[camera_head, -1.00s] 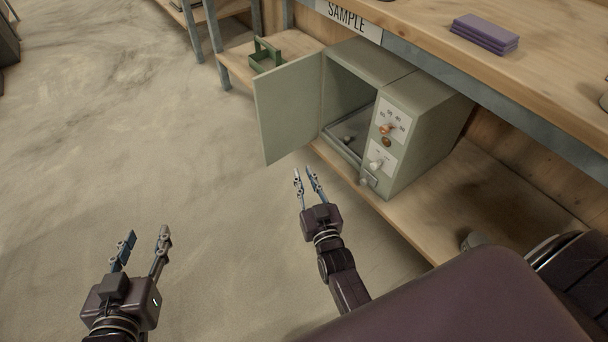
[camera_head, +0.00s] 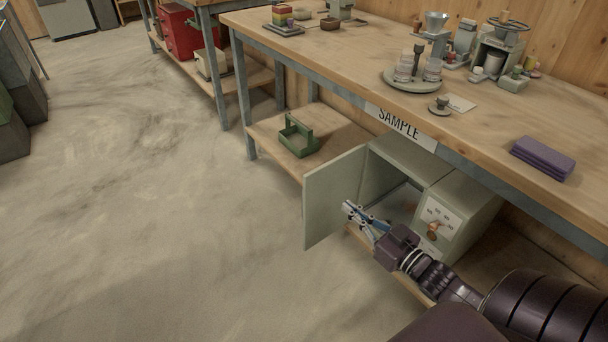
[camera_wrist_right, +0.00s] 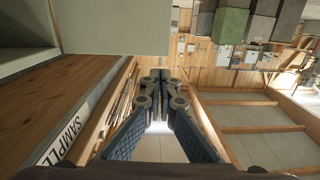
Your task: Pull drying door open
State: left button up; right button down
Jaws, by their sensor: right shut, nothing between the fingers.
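The drying door (camera_head: 334,198) is a pale green panel on the left of a pale green drying box (camera_head: 466,212). It stands wide open, swung out from the shelf edge. Part of the box's dark interior (camera_head: 376,182) shows behind it. My right gripper (camera_head: 350,210) is shut and empty, in front of the door's inner face near the opening. I cannot tell whether it touches the door. In the right wrist view its fingers (camera_wrist_right: 160,80) are together, with a pale green panel above them, probably the door (camera_wrist_right: 112,28). My left gripper is out of view.
The box stands on a low shelf under a bench (camera_head: 330,50) with a SAMPLE sign (camera_head: 398,122). A green carrier (camera_head: 298,136) sits on the shelf to the left. The floor (camera_head: 150,220) left of the door is clear.

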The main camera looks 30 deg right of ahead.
aim_at(312, 176)
jog(key=w+b, duration=0.1)
jog(key=w, duration=0.3)
jog(key=w+a, duration=0.1)
jog(key=w, duration=0.3)
jog(key=w+b, duration=0.1)
jog(key=w, duration=0.3)
jog(key=shift+w+a+b, duration=0.15)
jog(key=shift+w+b, duration=0.05)
jog(key=shift+b, duration=0.15)
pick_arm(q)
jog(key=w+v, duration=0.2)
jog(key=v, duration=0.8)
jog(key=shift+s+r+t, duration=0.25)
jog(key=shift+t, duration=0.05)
pick_arm(e)
jog(key=shift+w, duration=0.45)
